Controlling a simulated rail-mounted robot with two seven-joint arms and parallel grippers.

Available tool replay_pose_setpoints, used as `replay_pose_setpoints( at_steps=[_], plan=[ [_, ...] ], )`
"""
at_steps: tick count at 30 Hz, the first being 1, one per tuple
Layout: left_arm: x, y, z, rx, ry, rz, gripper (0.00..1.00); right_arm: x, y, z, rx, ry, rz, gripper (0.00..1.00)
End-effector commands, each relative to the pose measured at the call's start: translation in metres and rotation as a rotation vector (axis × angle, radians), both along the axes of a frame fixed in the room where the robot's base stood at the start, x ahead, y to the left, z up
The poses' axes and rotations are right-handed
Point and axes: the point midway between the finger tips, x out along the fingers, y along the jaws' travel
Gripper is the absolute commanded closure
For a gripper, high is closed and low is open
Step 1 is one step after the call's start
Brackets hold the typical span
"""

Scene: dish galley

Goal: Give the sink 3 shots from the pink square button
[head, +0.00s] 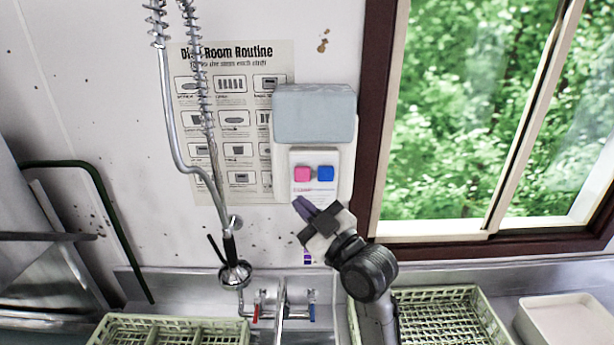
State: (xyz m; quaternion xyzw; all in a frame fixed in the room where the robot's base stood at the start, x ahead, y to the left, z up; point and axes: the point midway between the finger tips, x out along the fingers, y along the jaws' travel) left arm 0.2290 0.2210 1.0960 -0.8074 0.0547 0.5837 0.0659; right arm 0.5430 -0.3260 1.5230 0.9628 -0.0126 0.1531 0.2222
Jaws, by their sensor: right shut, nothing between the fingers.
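A wall dispenser (345,165) hangs between the poster and the window, with a grey-blue upper part. The metal sink (297,296) lies below, largely hidden by my right arm and the picture's lower edge. My left gripper is out of view.
A spray hose with a sprayer head (234,272) hangs left of the dispenser. Taps with red (257,305) and blue (311,305) handles stand at the sink. Green dish racks (165,322) (490,318) lie left and right. A pale tray (568,300) is at far right.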

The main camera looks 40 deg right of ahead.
Motion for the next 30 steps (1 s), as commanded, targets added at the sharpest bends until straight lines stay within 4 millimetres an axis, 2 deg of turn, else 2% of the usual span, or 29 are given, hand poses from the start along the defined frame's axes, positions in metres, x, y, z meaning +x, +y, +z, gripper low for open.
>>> replay_pose_setpoints(
  at_steps=[17, 30],
  plan=[
    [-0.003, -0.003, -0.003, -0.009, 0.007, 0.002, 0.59, 0.004, -0.004, -0.001, -0.020, 0.003, -0.007, 1.00],
    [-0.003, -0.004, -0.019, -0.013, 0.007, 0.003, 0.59, 0.042, -0.036, -0.002, -0.017, 0.004, -0.007, 1.00]
  ],
)
